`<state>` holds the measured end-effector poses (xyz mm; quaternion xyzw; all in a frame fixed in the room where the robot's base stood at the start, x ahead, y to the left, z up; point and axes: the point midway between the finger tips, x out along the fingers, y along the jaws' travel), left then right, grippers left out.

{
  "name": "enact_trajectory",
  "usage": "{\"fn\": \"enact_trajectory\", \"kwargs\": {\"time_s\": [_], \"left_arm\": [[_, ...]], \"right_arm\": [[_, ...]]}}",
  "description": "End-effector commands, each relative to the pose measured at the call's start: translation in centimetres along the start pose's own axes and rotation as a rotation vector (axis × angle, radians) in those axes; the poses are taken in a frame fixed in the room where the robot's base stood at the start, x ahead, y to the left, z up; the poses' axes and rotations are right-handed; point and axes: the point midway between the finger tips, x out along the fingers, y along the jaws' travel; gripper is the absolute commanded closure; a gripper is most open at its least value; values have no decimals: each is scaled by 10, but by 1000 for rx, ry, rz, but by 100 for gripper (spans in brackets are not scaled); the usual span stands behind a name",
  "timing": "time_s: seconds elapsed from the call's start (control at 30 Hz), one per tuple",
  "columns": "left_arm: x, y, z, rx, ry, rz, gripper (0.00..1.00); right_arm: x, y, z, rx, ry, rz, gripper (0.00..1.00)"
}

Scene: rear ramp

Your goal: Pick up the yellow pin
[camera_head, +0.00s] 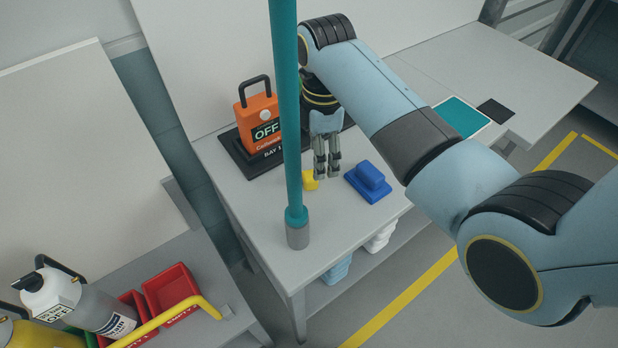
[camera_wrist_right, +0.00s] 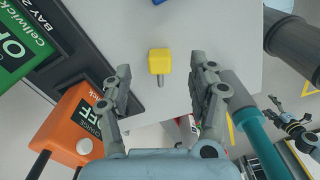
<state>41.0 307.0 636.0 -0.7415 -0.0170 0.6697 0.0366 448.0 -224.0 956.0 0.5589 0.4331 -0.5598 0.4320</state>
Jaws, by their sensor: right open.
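In the right wrist view the yellow pin (camera_wrist_right: 160,62) shows a yellow block head with a short grey shaft. My right gripper (camera_head: 326,176) points down over the table close to the pin. In the wrist view its open fingers (camera_wrist_right: 160,72) stand on either side of the pin with clear gaps; I see no contact. I cannot tell the exact height above it.
A teal post (camera_head: 291,150) stands at the table's front left. An orange OFF lockout case (camera_head: 260,120) sits behind the pin, and a blue block (camera_head: 368,182) sits to its right. Red bins (camera_head: 170,292) and a bottle (camera_head: 75,300) are at lower left.

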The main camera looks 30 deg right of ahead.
Motion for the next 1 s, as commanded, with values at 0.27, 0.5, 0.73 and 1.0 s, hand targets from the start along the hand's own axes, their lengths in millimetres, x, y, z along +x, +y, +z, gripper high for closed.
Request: {"fn": "enact_trajectory", "kwargs": {"time_s": [0.27, 0.5, 0.73, 1.0], "left_arm": [[-2, 0, 1, 0, -1, 0, 18], [-2, 0, 1, 0, -2, 0, 18], [-2, 0, 1, 0, -2, 1, 18], [-2, 0, 1, 0, -2, 1, 18]], "right_arm": [[27, 0, -3, 1, 0, -1, 40], [62, 0, -7, 2, 0, 1, 40], [67, 0, -6, 3, 1, 3, 40], [67, 0, -6, 3, 0, 3, 68]]}}
